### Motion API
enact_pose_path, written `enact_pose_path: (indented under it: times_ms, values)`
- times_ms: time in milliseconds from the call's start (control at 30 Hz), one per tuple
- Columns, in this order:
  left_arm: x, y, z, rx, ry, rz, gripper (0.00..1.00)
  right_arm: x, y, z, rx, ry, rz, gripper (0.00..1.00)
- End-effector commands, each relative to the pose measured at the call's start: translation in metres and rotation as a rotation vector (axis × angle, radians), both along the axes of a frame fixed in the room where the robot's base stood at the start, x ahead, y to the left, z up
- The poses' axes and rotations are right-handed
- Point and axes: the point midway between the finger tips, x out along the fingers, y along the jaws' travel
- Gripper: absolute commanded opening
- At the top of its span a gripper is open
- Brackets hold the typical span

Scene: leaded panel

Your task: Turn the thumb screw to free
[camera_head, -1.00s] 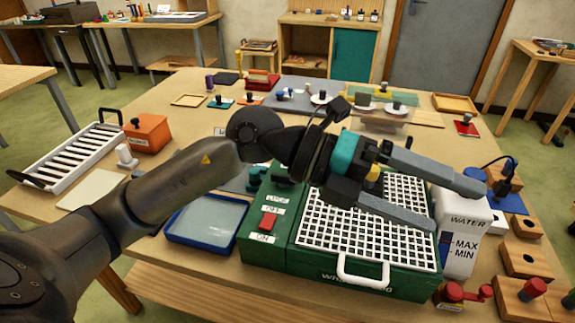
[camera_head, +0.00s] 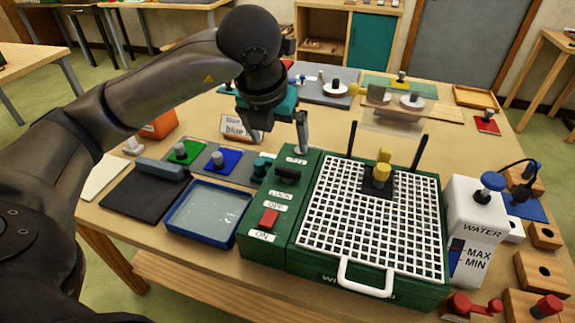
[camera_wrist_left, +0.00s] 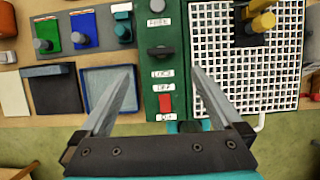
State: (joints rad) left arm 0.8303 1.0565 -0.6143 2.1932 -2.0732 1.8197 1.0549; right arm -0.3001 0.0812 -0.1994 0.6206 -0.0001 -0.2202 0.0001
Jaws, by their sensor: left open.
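The thumb screw (camera_head: 287,173) is a black knob with a bar grip on the left panel of the green machine (camera_head: 258,255). A FREE label (camera_head: 296,160) sits beyond it and a LOCK label (camera_head: 280,196) on the near side. In the left wrist view the thumb screw (camera_wrist_left: 160,52) has its bar lying crosswise; which label it points to I cannot tell. My left gripper (camera_wrist_left: 163,72) is open and empty above the panel, its fingers spread either side of the knob in that view and apart from it. In the head view one finger shows beyond the knob.
A red switch (camera_head: 269,219) lies on the same panel. A white grid (camera_head: 350,235) with a yellow-topped black part (camera_head: 379,178) covers the machine's right. A blue tray (camera_head: 208,212) is to its left, a white water container (camera_head: 477,222) to its right. A card sign (camera_head: 241,128) stands behind.

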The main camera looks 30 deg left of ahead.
Motion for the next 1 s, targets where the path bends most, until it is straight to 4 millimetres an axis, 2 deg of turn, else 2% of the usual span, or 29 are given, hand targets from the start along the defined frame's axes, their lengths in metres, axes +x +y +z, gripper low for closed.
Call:
enact_pose_path:
  times_ms: [33, 300, 500, 700, 1000]
  values:
    - [0.003, 0.001, -0.012, -0.001, 0.007, 0.001, 1.0, -0.001, 0.0, -0.001, 0.0, 0.001, 0.0, 0.67]
    - [0.025, 0.005, -0.066, -0.003, 0.005, -0.001, 1.0, -0.001, 0.0, -0.003, 0.001, 0.001, 0.0, 0.67]
    - [0.038, 0.008, -0.097, -0.004, 0.003, -0.002, 1.0, -0.001, 0.0, -0.003, 0.001, 0.002, 0.0, 0.67]
    - [0.044, 0.01, -0.111, -0.002, 0.001, -0.003, 1.0, -0.001, 0.001, -0.004, 0.001, 0.002, 0.0, 0.67]
    - [0.045, 0.01, -0.112, -0.003, 0.0, -0.004, 1.0, -0.001, 0.001, -0.004, 0.002, 0.001, 0.0, 0.67]
